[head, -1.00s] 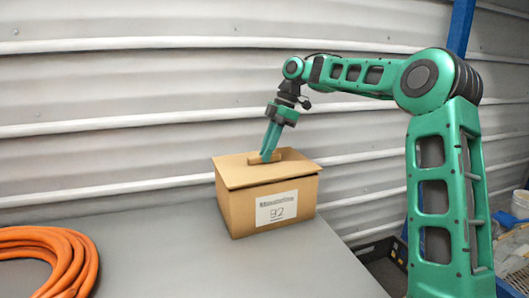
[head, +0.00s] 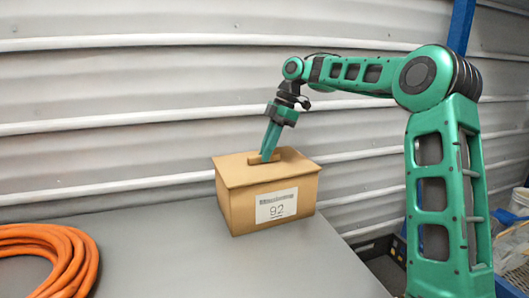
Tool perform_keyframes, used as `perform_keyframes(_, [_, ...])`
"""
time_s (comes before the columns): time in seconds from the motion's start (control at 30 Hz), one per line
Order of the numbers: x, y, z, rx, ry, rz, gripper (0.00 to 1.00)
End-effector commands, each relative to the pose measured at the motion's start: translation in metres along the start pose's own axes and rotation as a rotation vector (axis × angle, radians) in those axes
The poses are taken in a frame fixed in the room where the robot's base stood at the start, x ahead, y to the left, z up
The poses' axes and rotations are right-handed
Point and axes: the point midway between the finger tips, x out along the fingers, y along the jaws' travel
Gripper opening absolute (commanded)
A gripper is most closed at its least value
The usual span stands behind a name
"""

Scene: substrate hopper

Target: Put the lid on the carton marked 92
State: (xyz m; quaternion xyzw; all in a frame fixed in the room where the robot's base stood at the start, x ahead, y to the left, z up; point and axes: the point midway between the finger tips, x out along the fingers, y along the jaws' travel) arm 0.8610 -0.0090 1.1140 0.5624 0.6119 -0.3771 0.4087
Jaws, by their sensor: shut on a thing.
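The carton (head: 240,208) marked 92 stands upright on the grey table, its white label facing the front. The flat brown lid (head: 240,173) lies over the carton's top, close to level, with its edges about in line with the walls. A small block-shaped handle (head: 256,160) sits on top of the lid. My gripper (head: 265,156) points down at the handle with its green fingers shut on it. The far side of the lid is partly hidden by the fingers, so I cannot tell how it sits there.
A coiled orange hose (head: 60,255) lies on the table (head: 190,255) at the left. The table's right edge runs just past the carton. A dark crate (head: 380,250) stands lower down beyond that edge. A ribbed metal wall (head: 120,100) rises behind.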

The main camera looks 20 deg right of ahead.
Motion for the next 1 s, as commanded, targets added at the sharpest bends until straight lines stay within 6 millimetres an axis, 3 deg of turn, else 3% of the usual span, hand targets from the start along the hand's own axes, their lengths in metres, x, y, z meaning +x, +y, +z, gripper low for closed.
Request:
perform_keyframes(0.2, [0.000,0.000,0.000,0.000,0.000,0.000,0.00])
perform_keyframes(0.23, [0.000,0.000,0.000,0.000,0.000,0.000,0.19])
perform_keyframes(0.3, [0.000,0.000,0.000,0.000,0.000,0.000,0.34])
perform_keyframes(0.67, [-0.004,0.000,0.000,0.000,0.000,0.001,0.34])
perform_keyframes(0.77, [-0.013,0.001,0.000,-0.001,0.001,0.001,0.34])
perform_keyframes(1.0, [-0.057,0.002,0.001,0.000,0.002,0.002,0.34])
